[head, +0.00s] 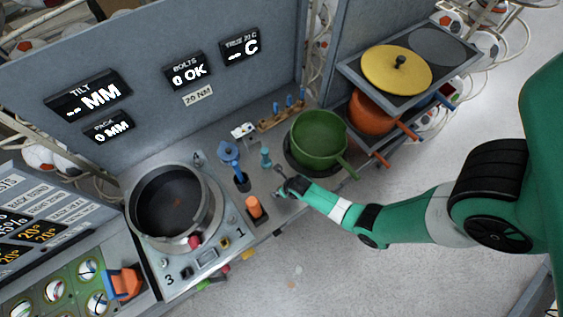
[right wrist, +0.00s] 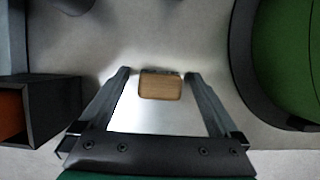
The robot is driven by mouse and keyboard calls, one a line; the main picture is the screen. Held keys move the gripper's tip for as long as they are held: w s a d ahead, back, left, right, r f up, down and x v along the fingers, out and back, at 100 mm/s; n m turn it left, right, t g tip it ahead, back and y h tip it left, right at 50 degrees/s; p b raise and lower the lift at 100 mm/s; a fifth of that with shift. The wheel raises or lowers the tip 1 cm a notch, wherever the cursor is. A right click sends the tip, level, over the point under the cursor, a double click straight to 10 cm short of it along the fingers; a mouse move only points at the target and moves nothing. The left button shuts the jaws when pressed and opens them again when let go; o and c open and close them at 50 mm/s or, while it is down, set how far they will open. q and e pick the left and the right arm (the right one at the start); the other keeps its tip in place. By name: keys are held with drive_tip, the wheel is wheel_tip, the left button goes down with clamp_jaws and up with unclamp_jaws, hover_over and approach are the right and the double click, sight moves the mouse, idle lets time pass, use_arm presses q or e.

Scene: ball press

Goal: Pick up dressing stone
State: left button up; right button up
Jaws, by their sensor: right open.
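A small tan block with a dark far edge, which I take to be the dressing stone (right wrist: 161,88), lies on the grey bench top in the right wrist view. My right gripper (right wrist: 157,75) is open, with one finger on each side of the block. Gaps show between the block and both fingers; I cannot tell how far above the bench the fingertips are. In the head view my right gripper (head: 283,190) is over the bench's front part, and I cannot make out the block there. My left gripper is not in view.
A green pan (head: 319,136) stands close by, also to the right in the wrist view (right wrist: 290,55). A dark holder with an orange item (head: 253,207) is on the other side. A blue-handled tool (head: 230,153) and a round black-floored press pan (head: 172,203) stand left.

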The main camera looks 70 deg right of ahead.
clamp_jaws()
drive_tip(key=shift+r, duration=0.1)
idle(0.3)
drive_tip(key=shift+r, duration=0.1)
